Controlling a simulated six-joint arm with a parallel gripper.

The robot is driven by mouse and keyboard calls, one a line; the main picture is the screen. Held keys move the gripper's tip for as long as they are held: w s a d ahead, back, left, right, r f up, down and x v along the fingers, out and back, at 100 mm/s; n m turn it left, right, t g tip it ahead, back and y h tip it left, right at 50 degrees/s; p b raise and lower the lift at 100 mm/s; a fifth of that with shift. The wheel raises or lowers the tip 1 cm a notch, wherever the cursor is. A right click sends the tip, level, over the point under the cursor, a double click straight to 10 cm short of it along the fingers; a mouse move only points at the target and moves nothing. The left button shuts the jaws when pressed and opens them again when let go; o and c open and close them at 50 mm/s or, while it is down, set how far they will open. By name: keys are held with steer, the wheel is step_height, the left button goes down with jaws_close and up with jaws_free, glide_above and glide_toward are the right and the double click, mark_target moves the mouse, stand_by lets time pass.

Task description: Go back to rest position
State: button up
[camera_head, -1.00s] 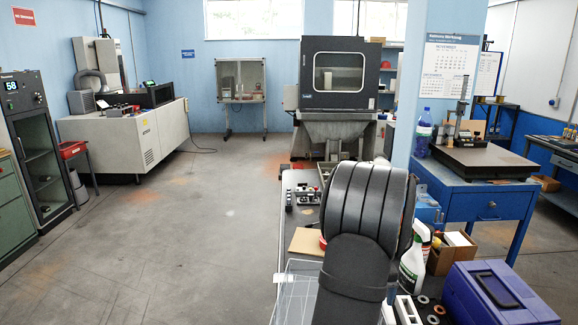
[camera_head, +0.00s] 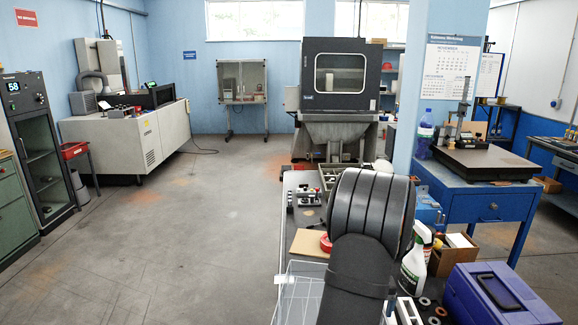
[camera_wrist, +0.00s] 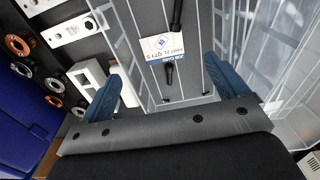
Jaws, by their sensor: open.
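My gripper (camera_wrist: 163,66) is open in the wrist view, with its two blue fingers wide apart and nothing held between them. Below it is a clear-walled basket (camera_wrist: 142,62), with a job card (camera_wrist: 162,46) and dark rod-like parts (camera_wrist: 168,74) on a grey surface between the fingers. I cannot tell the height of the fingers above these. In the head view my dark arm fills the lower middle and hides the gripper. The wire-like basket (camera_head: 298,290) shows there just left of my arm.
Ring-shaped parts (camera_wrist: 52,73) and a white block (camera_wrist: 88,76) lie left of the fingers, beside a blue case (camera_wrist: 22,115). In the head view, a spray bottle (camera_head: 413,264) and the blue-purple case (camera_head: 503,292) stand right of my arm. Open floor (camera_head: 180,255) lies to the left.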

step_height(320, 180, up, 16)
step_height(320, 180, down, 18)
step_height(320, 180, up, 7)
steer(key=w+a, duration=0.2)
steer(key=w, duration=0.7)
steer(key=w+a, duration=0.2)
steer(key=w, duration=0.7)
steer(key=w+a+f, duration=0.5)
steer(key=w+a, duration=0.5)
steer(key=a, duration=0.3)
steer(key=shift+w+f, duration=0.15)
steer(key=shift+f, duration=0.05)
steer(key=shift+o, duration=0.2)
